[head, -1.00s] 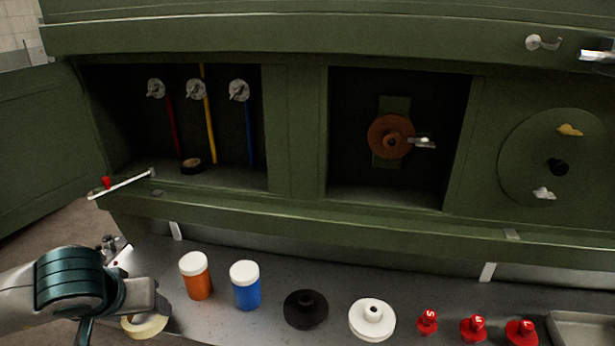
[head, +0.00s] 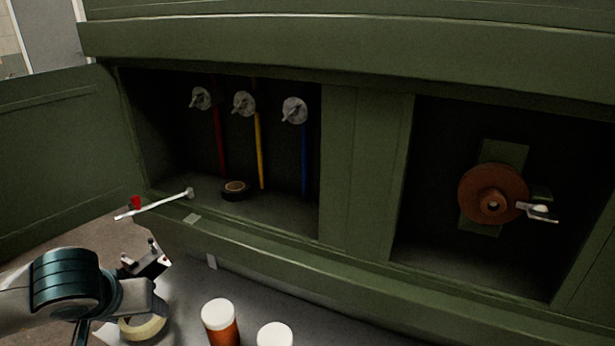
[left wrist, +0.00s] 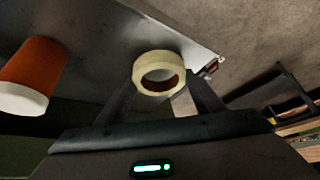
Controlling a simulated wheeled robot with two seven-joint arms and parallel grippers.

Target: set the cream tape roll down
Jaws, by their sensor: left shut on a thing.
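The cream tape roll (head: 143,328) is low at the left of the head view, partly hidden by my left gripper (head: 138,312). In the left wrist view the same cream roll (left wrist: 153,67) sits between the tips of the two dark fingers (left wrist: 160,88), and its brown inner core shows. My left gripper is shut on it. The roll is over the grey bench top (head: 185,290); I cannot tell whether it touches the surface. My right gripper is in neither view.
An orange bottle (head: 220,325) and another white-capped bottle (head: 275,336) stand right of the roll. A small metal fixture (head: 148,260) is just behind my gripper. The green panel (head: 250,240) with open bays rises behind; a black tape roll (head: 235,190) lies in the left bay.

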